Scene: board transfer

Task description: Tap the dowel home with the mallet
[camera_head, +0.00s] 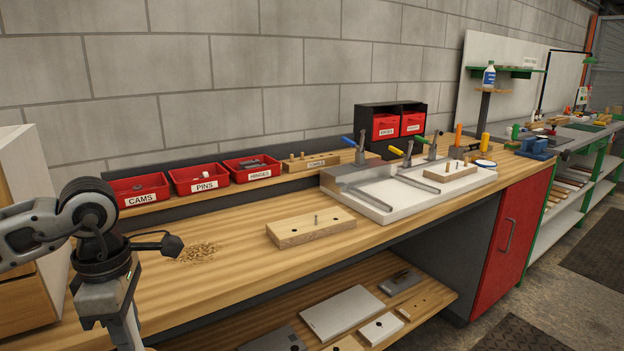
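A light wooden board (290,235) lies on the near bench top, in the middle of the view. A thin dowel or pin (317,220) stands upright from it, and a dark spot, perhaps a hole, shows beside it. I cannot tell how deep the pin sits. A second small board (437,176) with short pegs lies in the white fixture (375,212) to the right. I cannot make out a mallet. My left arm comes in from the left and runs down out of the picture, its gripper out of sight. My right arm and gripper do not show.
Red bins (140,191) and a wooden peg block (312,165) line the raised back shelf. Toggle clamps with coloured handles (361,142) stand on the fixture. Wood shavings (198,252) lie left of the board. A lower shelf holds a pale panel (341,312). The front bench top is mostly clear.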

